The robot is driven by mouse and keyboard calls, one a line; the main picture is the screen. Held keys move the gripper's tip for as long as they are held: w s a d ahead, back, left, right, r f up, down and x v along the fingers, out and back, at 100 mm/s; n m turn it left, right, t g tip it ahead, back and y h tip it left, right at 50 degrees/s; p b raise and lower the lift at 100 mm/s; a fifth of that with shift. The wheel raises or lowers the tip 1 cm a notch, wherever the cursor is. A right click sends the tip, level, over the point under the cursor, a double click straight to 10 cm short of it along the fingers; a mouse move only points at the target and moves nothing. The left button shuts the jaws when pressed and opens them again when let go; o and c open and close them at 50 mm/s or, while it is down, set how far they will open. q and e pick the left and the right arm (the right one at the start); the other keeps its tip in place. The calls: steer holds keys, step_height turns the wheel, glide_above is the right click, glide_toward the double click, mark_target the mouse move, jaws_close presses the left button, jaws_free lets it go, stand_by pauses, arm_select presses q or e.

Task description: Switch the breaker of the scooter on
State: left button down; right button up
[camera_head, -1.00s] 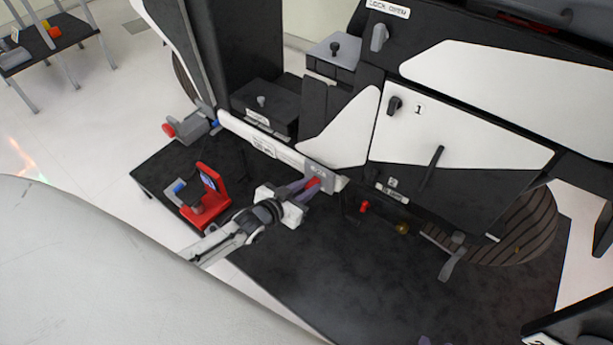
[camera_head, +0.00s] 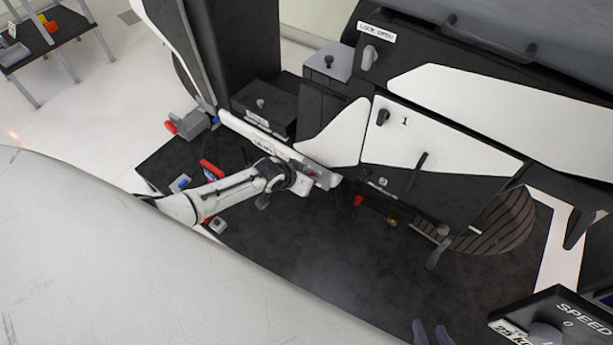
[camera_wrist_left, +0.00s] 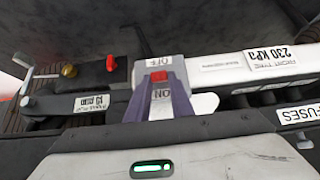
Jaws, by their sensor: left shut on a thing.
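The scooter's breaker is a small red switch (camera_wrist_left: 158,77) on a grey plate, between an OFF label above it and an ON label below it in the left wrist view. My left gripper (camera_wrist_left: 158,82) is shut on the red switch, a finger on each side. I cannot tell which position the switch is in. In the head view my left gripper (camera_head: 318,176) is at the end of the scooter's long white bar and partly hides the breaker. My right gripper (camera_head: 430,333) shows only its fingertips at the bottom edge, apart and empty.
The scooter's white panel (camera_head: 440,135) and dark body fill the upper right. A red knob (camera_head: 358,200) and a brass knob (camera_head: 392,218) sit right of the breaker. A SPEED box (camera_head: 560,320) stands at lower right. The dark mat (camera_head: 330,270) is clear in front.

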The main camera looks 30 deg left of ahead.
arm_select(q)
steer(key=c, duration=1.6)
jaws_free()
arm_select(e)
steer(key=shift+f, duration=0.1)
arm_select(q)
steer(key=shift+o, duration=0.2)
